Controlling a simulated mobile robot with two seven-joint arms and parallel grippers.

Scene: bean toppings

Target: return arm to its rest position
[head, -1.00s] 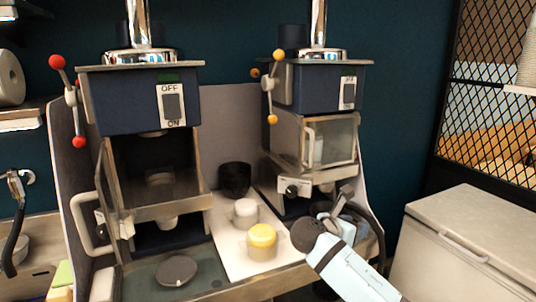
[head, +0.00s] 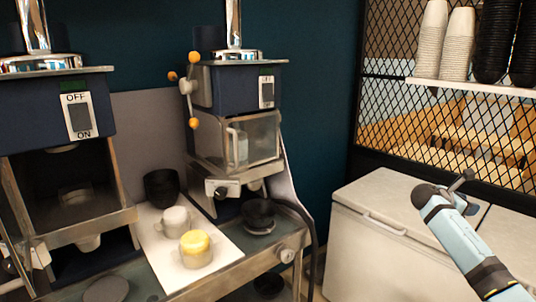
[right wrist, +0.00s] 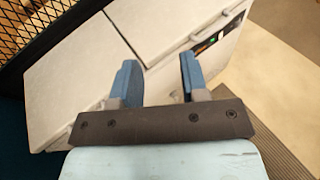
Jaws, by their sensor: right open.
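My right arm comes in from the lower right in the head view. Its gripper (head: 458,187) is in front of the white chest freezer, to the right of the machines. In the right wrist view the two blue fingers (right wrist: 157,80) are spread apart with nothing between them. The freezer's lid (right wrist: 85,70) lies beyond them. My left gripper is not in view.
The white chest freezer (head: 375,258) stands at the right. Two blue machines (head: 60,110) stand at the left and centre (head: 235,85). A yellow-topped cup (head: 196,250), a white cup (head: 175,219) and a black cup (head: 161,187) stand between them. Stacked cups (head: 430,40) are on a shelf.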

